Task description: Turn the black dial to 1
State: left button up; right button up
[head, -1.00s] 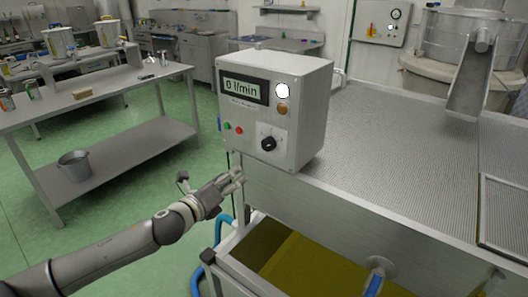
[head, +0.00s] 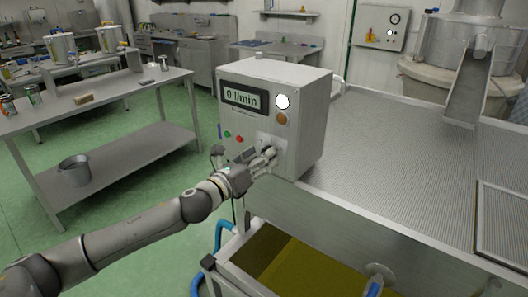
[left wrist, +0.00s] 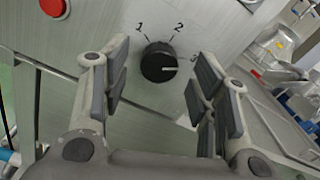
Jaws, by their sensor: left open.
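The black dial (left wrist: 158,63) is on the front of the grey control box (head: 302,110). In the left wrist view its white mark points right, at about the 3. The numbers 1 and 2 show above it, at upper left and upper right. My left gripper (head: 268,155) is open in front of the panel, its fingers on either side of the dial and apart from it in the picture. In the head view the gripper mostly hides the dial. My right gripper is not in view.
The box has a display (head: 243,96) reading 0 l/min, a green button (head: 227,133), a red button (head: 239,139), a white round lamp (head: 282,101) and an orange one (head: 281,118). It stands on a perforated metal top (head: 400,150). A steel table (head: 130,92) is at left.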

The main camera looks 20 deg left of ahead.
pick_arm(q)
jog(key=shift+x, duration=1)
jog(key=shift+c, duration=0.4)
jog(key=c, duration=1)
